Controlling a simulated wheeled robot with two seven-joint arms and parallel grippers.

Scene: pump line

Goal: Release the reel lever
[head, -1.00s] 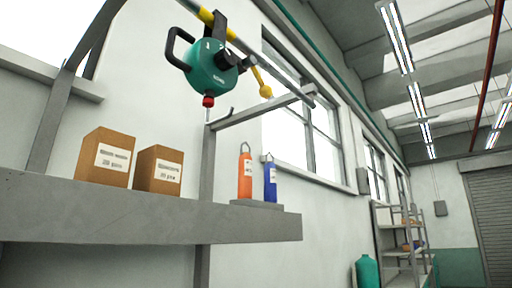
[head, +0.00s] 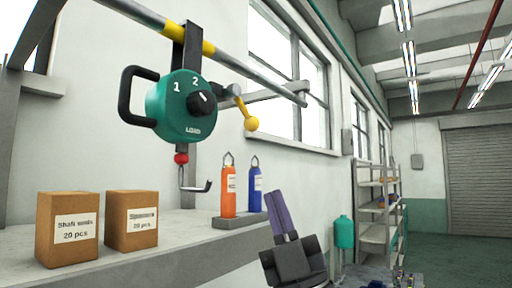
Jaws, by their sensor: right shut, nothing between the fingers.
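The green reel (head: 186,106) hangs from a rail by a dark bracket. It has a black loop handle at its left, a black knob on its face near the marks 1 and 2, and the word LOAD below. The reel lever (head: 247,113) is yellow with a ball end and points down to the right from the reel's right side. A red stop and a metal hook (head: 196,185) hang under the reel. My right gripper (head: 276,207) is at the lower middle, fingers pointing up and shut with nothing between them. It is below the lever and apart from it. My left gripper is not in view.
Two cardboard boxes (head: 68,229) stand on the grey shelf (head: 178,262) at the left. An orange cylinder (head: 228,192) and a blue cylinder (head: 255,190) stand on a small base near the shelf's right end. The rail (head: 235,62) runs above. Open air lies between gripper and lever.

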